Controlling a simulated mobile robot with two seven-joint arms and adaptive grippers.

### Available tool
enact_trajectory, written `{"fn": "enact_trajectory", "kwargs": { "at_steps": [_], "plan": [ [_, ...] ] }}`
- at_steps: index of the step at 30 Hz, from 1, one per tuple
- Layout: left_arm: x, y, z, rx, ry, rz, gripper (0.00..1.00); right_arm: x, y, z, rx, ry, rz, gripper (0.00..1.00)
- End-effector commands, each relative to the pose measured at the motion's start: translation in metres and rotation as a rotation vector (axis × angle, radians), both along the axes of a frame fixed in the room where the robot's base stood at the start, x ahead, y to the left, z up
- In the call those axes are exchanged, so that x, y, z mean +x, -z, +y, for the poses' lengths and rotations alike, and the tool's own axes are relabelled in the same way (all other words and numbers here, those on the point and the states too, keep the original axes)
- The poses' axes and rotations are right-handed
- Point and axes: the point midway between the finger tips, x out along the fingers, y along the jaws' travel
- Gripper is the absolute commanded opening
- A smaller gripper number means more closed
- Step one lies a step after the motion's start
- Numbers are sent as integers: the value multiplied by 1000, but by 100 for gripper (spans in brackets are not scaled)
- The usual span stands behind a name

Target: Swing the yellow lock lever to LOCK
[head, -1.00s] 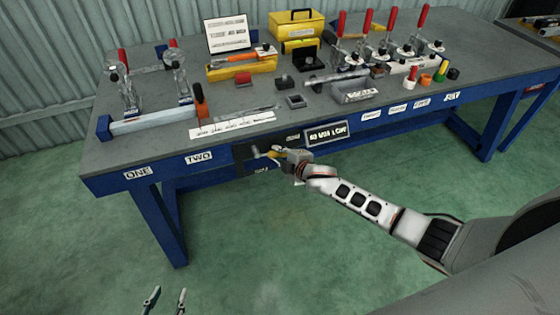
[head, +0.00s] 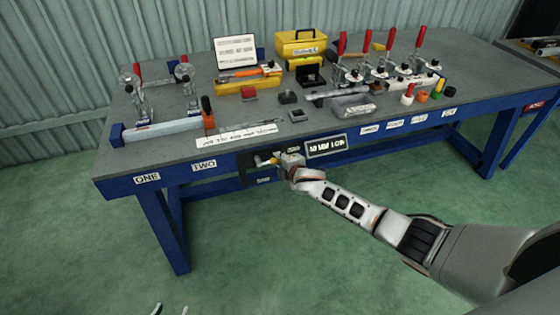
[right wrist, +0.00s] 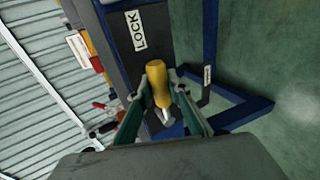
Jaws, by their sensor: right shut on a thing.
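The yellow lock lever (head: 266,162) sits at the dark panel (head: 246,168) on the bench's blue front edge. In the right wrist view, the lever's yellow handle (right wrist: 157,78) stands between my right gripper's fingers, its pale metal end towards the camera. My right gripper (right wrist: 159,92) is shut on it. In the head view the right gripper (head: 280,161) hides part of the lever. A LOCK label (right wrist: 137,30) is readable beyond the handle in the right wrist view.
The grey bench top (head: 200,155) carries red-handled toggle clamps (head: 343,45), a yellow toolbox (head: 300,42), a grey tray (head: 354,107) and small parts. A framed sign (head: 326,146) is right of the panel. The floor in front is clear.

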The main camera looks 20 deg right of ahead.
Motion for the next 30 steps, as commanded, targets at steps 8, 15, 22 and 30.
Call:
{"fn": "enact_trajectory", "kwargs": {
  "at_steps": [8,15,22,30],
  "plan": [
    [0,0,0,0,0,-1,40,1,-1,0,-3,0,-1,25],
    [-3,3,1,3,0,8,40,-1,-1,-1,-1,0,-1,25],
    [-2,2,0,1,0,6,40,-17,-8,-3,-1,0,-1,25],
    [-2,2,0,1,0,5,40,-49,-26,-6,0,-1,-2,25]
  ]
}}
